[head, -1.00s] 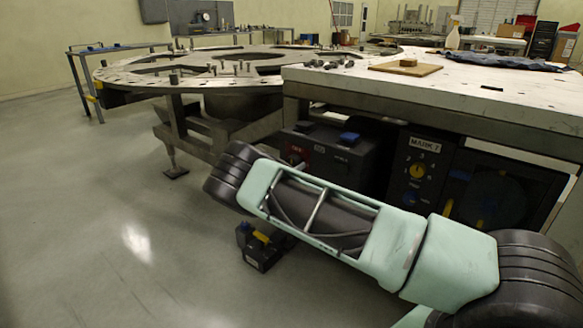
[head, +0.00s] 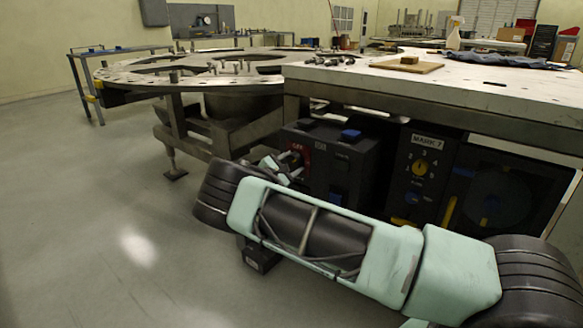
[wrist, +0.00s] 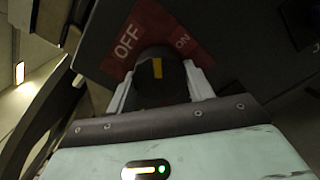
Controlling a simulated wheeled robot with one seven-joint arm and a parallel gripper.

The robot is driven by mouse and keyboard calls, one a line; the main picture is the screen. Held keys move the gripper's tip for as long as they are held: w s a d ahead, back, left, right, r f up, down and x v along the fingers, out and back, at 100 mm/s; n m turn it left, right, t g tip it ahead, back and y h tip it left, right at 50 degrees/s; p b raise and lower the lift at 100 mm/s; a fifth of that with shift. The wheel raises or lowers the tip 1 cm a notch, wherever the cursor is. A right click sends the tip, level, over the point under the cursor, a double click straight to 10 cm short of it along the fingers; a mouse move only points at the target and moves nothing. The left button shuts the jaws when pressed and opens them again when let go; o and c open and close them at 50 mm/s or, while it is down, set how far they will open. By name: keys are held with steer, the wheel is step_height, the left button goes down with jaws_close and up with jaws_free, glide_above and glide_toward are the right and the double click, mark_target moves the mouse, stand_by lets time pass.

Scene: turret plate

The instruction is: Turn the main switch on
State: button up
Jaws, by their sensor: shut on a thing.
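The main switch is a dark rotary knob (wrist: 157,88) with a yellow mark, set on a red plate (wrist: 146,22) that reads OFF on the left and ON on the right in the wrist view. The yellow mark stands roughly upright in that view, between the two words. My gripper (wrist: 160,72) is shut on the knob, one pale finger on each side. In the head view the red plate (head: 299,151) is on the dark box under the table, with my gripper (head: 284,166) against it. The knob is largely hidden there.
A MARK 7 panel (head: 425,165) with a yellow dial is to the right of the switch box. The white tabletop (head: 460,90) overhangs both. A round metal turret plate (head: 130,75) is at the left. Open floor lies at the lower left.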

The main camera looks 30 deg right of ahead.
steer(key=m+b, duration=0.1)
steer(key=m, duration=0.3)
steer(key=shift+a+f+m+b, duration=0.1)
steer(key=shift+f+m+b, duration=0.05)
steer(key=shift+m+b, duration=0.2)
steer(key=shift+w+m+b, duration=0.1)
steer(key=shift+m+b, duration=0.85)
steer(key=shift+m, duration=1)
steer(key=o, duration=1)
steer(key=shift+r, duration=0.2)
steer(key=p+v, duration=0.2)
steer(key=v, duration=1.5)
steer(key=shift+a, duration=0.2)
steer(key=shift+d, duration=0.1)
